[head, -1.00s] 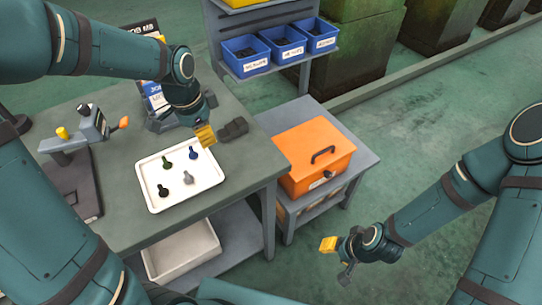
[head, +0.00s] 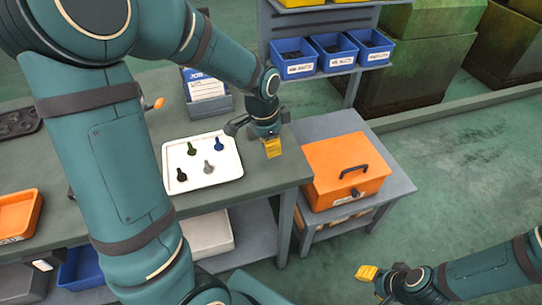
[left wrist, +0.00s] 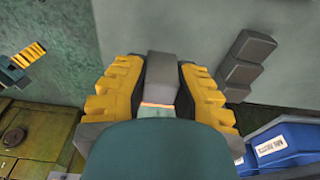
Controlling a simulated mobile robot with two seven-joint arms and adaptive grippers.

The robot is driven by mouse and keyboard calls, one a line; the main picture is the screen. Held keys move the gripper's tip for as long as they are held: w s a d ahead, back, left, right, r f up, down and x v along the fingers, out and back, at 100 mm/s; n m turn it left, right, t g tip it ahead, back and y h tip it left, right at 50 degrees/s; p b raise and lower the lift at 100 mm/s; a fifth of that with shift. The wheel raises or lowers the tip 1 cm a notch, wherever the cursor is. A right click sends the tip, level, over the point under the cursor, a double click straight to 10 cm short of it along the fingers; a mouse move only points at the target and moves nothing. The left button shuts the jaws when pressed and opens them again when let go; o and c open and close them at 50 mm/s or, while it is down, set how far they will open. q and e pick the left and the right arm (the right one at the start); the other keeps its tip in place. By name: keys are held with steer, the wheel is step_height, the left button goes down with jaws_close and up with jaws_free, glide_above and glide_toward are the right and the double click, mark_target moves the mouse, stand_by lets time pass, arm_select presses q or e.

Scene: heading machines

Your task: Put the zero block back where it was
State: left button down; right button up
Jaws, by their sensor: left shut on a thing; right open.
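My left gripper (head: 272,148) is over the right part of the table, right of the white tray (head: 172,186). In the left wrist view its yellow fingers (left wrist: 162,90) are shut on a plain grey block (left wrist: 162,68), which I take to be the zero block. No marking shows on it, and the head view does not show it clearly. A stepped dark grey piece (left wrist: 248,62) lies on the table beside the fingers, apart from the held block. My right gripper (head: 368,273) is open and empty, low over the floor; it also shows in the left wrist view (left wrist: 28,56).
The tray holds several bolts (head: 209,167). A job card stand (head: 206,90) is behind it. An orange box (head: 346,172) stands on a lower bench to the right, and blue bins (head: 335,50) sit on a rack behind. The table's right edge is close to my left gripper.

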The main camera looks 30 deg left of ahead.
mark_target(270, 161)
arm_select(q)
steer(key=shift+f+b, duration=0.55)
steer(key=shift+f, duration=1.35)
steer(key=shift+f, duration=0.1)
steer(key=shift+f, duration=0.15)
steer(key=c, duration=0.9)
jaws_free()
steer(key=shift+r, duration=0.2)
steer(key=shift+r, duration=0.35)
step_height(270, 161, up, 11)
steer(key=s+p, duration=0.1)
steer(key=p, duration=0.2)
steer(key=shift+a+r, duration=0.15)
steer(key=shift+a, duration=0.3)
